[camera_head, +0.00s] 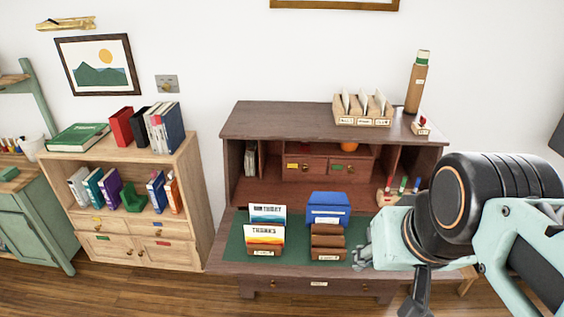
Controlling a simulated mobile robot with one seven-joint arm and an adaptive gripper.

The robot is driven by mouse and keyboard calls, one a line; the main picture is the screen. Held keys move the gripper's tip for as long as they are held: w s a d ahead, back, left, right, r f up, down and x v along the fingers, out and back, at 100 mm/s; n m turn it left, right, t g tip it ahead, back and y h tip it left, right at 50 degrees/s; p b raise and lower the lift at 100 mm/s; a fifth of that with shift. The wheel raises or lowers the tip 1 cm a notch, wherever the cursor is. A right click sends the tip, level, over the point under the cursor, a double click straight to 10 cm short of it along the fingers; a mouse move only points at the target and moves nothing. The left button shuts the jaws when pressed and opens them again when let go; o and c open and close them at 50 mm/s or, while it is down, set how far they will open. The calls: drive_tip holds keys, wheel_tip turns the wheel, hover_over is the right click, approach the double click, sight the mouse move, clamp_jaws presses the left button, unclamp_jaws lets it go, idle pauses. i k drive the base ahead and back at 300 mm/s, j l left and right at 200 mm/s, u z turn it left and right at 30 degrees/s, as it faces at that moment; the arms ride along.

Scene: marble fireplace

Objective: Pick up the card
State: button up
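Two printed cards stand upright in a brown holder on the left of the desk. The front card (264,234) has orange and yellow shapes and dark lettering that seems to read "THANKS". The rear card (267,213) is blue and white, with lettering too small to read surely. My gripper (361,246) is low over the right part of the desk, to the right of the cards and apart from them. Its fingers are small and seen from the side, so its opening is unclear. I see nothing held in it.
The dark wooden desk (222,256) has a green mat (234,248). A blue box (328,204) and a brown stepped holder (328,240) stand between the cards and my gripper. A rack of envelopes (362,121) is on the top shelf. A bookcase (200,215) stands left.

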sight(269, 235)
drive_tip(key=i+j+u, duration=0.3)
drive_tip(key=i, duration=0.2)
drive_tip(key=i+u, duration=0.25)
drive_tip(key=i, duration=0.2)
drive_tip(key=l+u, duration=0.15)
drive_tip(key=l, duration=0.35)
drive_tip(key=i+j+z, duration=0.1)
drive_tip(key=j, duration=0.4)
